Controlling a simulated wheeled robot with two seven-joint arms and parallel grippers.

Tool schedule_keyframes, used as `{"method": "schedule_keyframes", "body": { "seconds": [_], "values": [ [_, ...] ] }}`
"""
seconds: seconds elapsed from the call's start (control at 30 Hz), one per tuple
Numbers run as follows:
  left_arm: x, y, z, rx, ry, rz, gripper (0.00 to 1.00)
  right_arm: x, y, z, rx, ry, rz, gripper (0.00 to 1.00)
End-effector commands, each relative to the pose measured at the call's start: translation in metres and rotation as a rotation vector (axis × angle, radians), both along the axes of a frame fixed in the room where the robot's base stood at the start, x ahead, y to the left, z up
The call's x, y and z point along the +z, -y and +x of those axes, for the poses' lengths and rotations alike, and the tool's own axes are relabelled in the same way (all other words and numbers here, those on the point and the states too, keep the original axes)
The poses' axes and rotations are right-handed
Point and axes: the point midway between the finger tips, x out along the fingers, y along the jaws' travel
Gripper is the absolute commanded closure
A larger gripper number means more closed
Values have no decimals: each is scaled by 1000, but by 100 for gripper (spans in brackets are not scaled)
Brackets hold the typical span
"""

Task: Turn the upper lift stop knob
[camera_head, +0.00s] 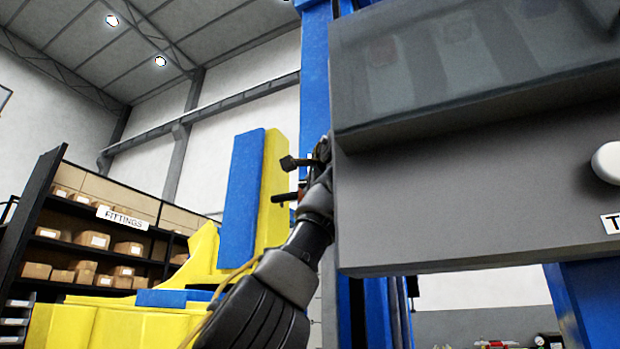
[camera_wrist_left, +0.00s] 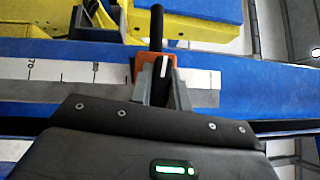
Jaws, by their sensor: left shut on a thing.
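My left gripper (camera_head: 318,160) is raised against the tall blue column, partly hidden behind the grey panel's edge. In the left wrist view its grey fingers (camera_wrist_left: 163,85) are shut on a dark knob (camera_wrist_left: 163,68) with a white mark. The knob sits at an orange stop block (camera_wrist_left: 141,56) on the blue column, beside a white scale (camera_wrist_left: 100,72). A black rod (camera_wrist_left: 157,27) sticks out beyond the block. The fingers hide much of the knob. My right gripper is not in view.
A large grey panel (camera_head: 480,190) with a dark window and white knob fills the right, close to my left arm. A yellow and blue machine (camera_head: 245,200) stands left of the column. Shelves labelled FITTINGS (camera_head: 95,225) stand farther back.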

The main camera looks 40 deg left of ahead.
Motion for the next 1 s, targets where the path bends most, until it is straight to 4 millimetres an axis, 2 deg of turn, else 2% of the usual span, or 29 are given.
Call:
{"method": "schedule_keyframes", "body": {
  "seconds": [0.3, 0.87, 0.9, 1.0],
  "values": [
    [3, 0, 0, -2, 39, -115, 100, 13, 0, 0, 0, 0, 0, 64],
    [2, 1, 0, -3, 50, -141, 100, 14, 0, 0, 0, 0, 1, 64],
    [2, 0, 0, -3, 50, -141, 79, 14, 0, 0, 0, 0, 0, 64],
    [2, 0, -1, -3, 50, -141, 66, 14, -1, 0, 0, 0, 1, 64]
  ]
}}
